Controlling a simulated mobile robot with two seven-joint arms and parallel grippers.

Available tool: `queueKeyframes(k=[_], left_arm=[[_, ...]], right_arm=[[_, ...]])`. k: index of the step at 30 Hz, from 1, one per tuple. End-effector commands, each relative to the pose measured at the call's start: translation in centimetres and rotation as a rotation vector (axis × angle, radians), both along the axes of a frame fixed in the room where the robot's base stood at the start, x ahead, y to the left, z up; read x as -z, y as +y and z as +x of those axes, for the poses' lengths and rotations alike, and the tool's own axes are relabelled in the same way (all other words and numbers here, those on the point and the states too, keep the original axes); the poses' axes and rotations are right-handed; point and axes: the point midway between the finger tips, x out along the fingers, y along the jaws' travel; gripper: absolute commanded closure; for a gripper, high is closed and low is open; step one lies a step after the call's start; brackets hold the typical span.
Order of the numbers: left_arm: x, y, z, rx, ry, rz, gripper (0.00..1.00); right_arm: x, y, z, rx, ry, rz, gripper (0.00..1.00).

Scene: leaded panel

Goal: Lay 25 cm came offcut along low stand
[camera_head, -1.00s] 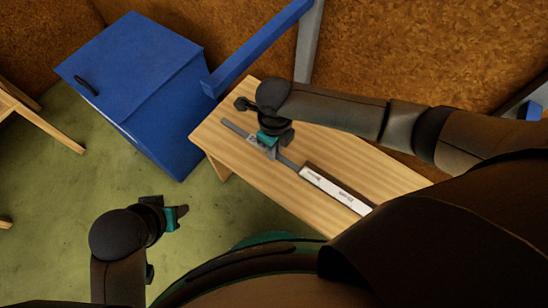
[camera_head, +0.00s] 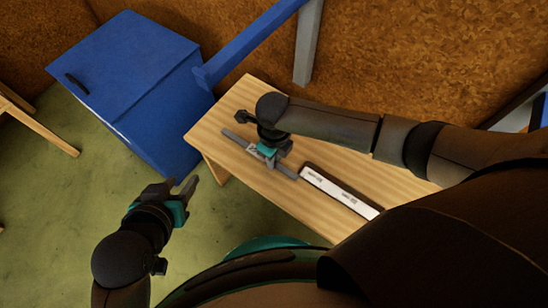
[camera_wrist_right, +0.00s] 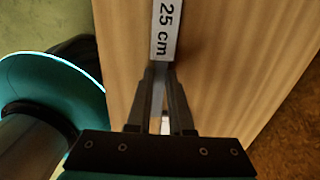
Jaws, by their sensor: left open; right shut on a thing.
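My right gripper (camera_head: 267,152) is shut on a thin grey came offcut (camera_head: 236,138) over the left part of a light wooden bench top (camera_head: 235,105). The offcut's lower right end is close to the left end of a low dark stand (camera_head: 310,166) with a white label strip (camera_head: 340,191). I cannot tell whether they touch. In the right wrist view the label (camera_wrist_right: 166,30) reads "25 cm", just beyond the fingers (camera_wrist_right: 160,85); a grey strip shows between them. My left gripper (camera_head: 181,188) is open and empty, over the floor left of the bench.
A blue cabinet (camera_head: 135,80) stands left of the bench, with a blue bar (camera_head: 245,50) by its right corner. A brown wall (camera_head: 420,60) is behind the bench. Another wooden piece (camera_head: 40,130) shows at the far left.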

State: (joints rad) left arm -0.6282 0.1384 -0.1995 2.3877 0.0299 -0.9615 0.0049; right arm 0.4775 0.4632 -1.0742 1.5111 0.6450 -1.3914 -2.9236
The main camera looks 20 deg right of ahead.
Motion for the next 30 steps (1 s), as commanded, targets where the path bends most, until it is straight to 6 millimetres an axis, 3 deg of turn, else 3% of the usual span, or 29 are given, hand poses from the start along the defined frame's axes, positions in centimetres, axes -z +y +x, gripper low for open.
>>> queueKeyframes(k=[10, 11, 18, 30], left_arm=[[0.09, -0.29, 0.13, 0.004, -0.018, -0.010, 0.56], [0.03, -0.29, 0.14, 0.004, -0.018, -0.010, 0.56], [0.00, -0.27, 0.13, 0.003, -0.018, -0.009, 0.56], [-0.11, 0.15, -0.02, -0.001, 0.007, 0.005, 0.56]], right_arm=[[0.32, 0.04, 0.02, 0.000, -0.001, 0.001, 1.00], [0.27, 0.02, -0.02, 0.000, 0.000, 0.000, 0.77], [0.23, 0.02, 0.00, 0.000, 0.000, 0.000, 0.51], [-0.19, 0.00, 0.01, 0.000, -0.001, 0.001, 0.51]])
